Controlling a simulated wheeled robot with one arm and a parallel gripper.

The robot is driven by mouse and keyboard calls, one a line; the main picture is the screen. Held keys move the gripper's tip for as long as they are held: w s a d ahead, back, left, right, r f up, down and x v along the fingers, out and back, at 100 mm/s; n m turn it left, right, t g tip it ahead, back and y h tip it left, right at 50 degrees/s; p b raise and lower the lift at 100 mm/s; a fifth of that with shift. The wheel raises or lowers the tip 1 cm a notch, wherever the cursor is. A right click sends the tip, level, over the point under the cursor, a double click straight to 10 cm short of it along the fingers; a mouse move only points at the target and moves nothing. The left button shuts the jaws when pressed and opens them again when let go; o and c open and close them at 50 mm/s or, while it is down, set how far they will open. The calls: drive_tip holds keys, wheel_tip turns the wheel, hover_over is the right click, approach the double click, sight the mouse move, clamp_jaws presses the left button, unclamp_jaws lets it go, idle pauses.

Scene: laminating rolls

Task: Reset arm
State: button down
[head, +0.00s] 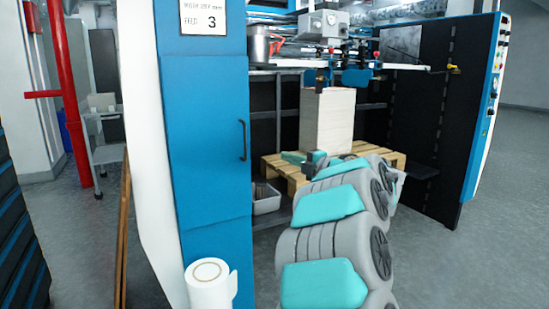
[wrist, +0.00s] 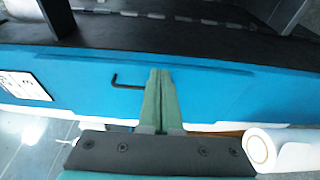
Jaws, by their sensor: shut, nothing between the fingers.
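My gripper shows in the wrist view (wrist: 161,72), with its two green fingers pressed together and nothing between them. In the head view my grey and teal arm reaches forward on the right of the blue cabinet, and the gripper end (head: 291,157) is small and partly hidden by the arm. In the wrist view the blue panel (wrist: 220,95) with its dark handle (wrist: 127,82) lies beyond the fingers. I cannot tell how far the fingertips are from it.
A white roll (head: 208,285) stands at the lower front of the blue cabinet (head: 205,130). A tall paper stack (head: 327,120) stands on a wooden pallet (head: 272,170) near my arm. A red pipe (head: 68,95) rises at left. Open floor (head: 500,200) lies at right.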

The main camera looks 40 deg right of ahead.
drive_tip(key=shift+s+d, duration=0.6)
drive_tip(key=shift+s, duration=0.35)
